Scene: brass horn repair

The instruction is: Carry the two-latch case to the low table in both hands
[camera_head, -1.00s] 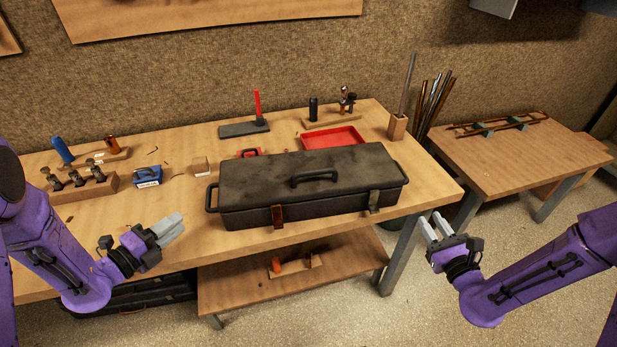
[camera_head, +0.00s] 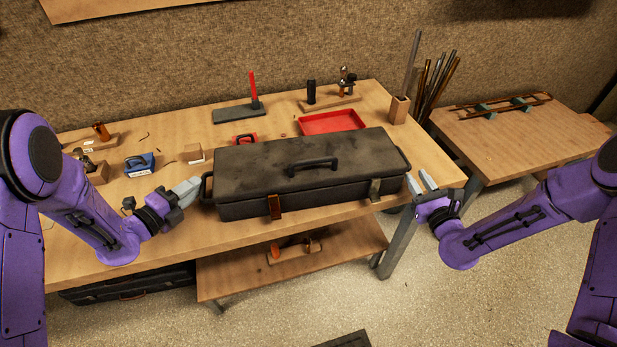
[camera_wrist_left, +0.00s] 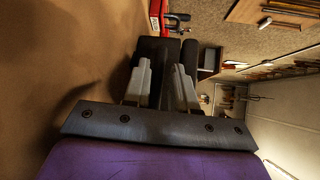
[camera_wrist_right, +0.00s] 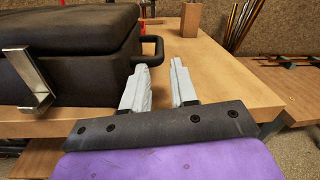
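The black two-latch case (camera_head: 262,165) lies closed near the front edge of the workbench, with a top handle, two front latches and a loop handle at each end. My left gripper (camera_head: 190,190) is beside the case's left end handle (camera_head: 206,189); its fingers are parted in the left wrist view (camera_wrist_left: 160,80). My right gripper (camera_head: 425,183) is just off the right end; its fingers are parted and empty in the right wrist view (camera_wrist_right: 162,80), near the right end handle (camera_wrist_right: 153,48). The low table (camera_head: 520,145) stands at the right, beyond the bench.
A red tray (camera_head: 332,122), a small blue box (camera_head: 139,163) and a wooden block (camera_head: 194,153) sit on the bench behind and left of the case. A rod holder (camera_head: 399,110) stands at the right. Slender brass-coloured parts on supports (camera_head: 503,106) occupy the low table's back.

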